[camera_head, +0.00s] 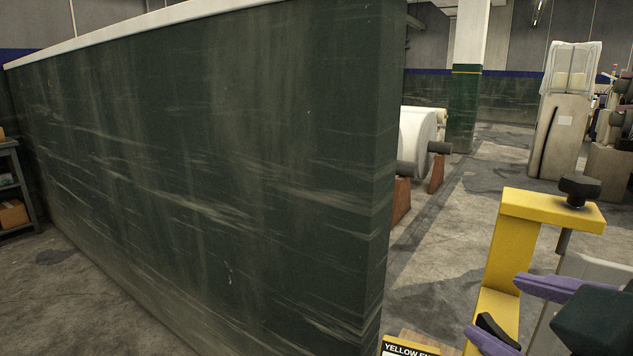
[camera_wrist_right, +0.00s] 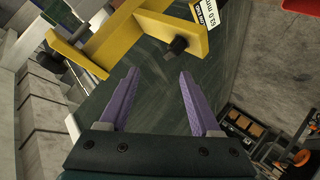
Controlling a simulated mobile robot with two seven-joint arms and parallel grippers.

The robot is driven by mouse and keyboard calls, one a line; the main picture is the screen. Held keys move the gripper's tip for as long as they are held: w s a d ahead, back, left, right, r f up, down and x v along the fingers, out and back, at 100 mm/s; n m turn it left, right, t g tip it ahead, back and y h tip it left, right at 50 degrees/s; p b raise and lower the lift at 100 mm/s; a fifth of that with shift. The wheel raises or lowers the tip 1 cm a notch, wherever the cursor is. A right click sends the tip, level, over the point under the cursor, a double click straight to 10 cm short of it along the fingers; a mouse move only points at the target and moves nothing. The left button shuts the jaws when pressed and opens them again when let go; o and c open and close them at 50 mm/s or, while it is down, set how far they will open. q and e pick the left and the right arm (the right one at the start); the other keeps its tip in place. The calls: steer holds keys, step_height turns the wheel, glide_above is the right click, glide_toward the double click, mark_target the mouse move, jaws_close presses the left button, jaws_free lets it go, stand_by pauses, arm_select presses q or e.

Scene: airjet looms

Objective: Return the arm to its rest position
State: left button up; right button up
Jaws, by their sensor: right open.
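My right gripper (camera_head: 492,305) shows at the lower right of the head view, with purple fingers spread apart and a dark body. In the right wrist view the two fingers (camera_wrist_right: 158,72) are open with nothing between them. A yellow angled bracket (camera_head: 520,230) with a black knob (camera_head: 579,190) stands right by the fingers in the head view. In the wrist view the yellow bracket (camera_wrist_right: 150,42) and its knob (camera_wrist_right: 177,45) lie beyond the fingertips, apart from them. My left gripper is not in view.
A long dark green wall (camera_head: 220,170) fills the left and middle. Behind its end are a white roll (camera_head: 418,140) and a pale machine (camera_head: 562,130). A shelf (camera_head: 12,180) stands at the far left. Grey floor (camera_head: 440,260) is open right of the wall.

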steer(key=s+d+f+m+g+p, duration=0.1)
steer(key=s+f+m+g, duration=0.25)
steer(key=s, duration=0.45)
steer(key=s+d+f+m+g+p, duration=0.25)
steer(key=s+g, duration=0.25)
steer(key=s, duration=0.4)
arm_select(q)
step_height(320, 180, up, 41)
steer(key=p, duration=3.6)
steer(key=shift+p, duration=0.3)
arm_select(e)
step_height(320, 180, up, 37)
steer(key=a, duration=0.1)
steer(key=shift+s+f, duration=0.15)
steer(key=shift+s, duration=0.15)
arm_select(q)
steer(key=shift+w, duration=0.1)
arm_select(e)
steer(key=shift+s+d+m, duration=0.1)
steer(key=shift+m, duration=0.2)
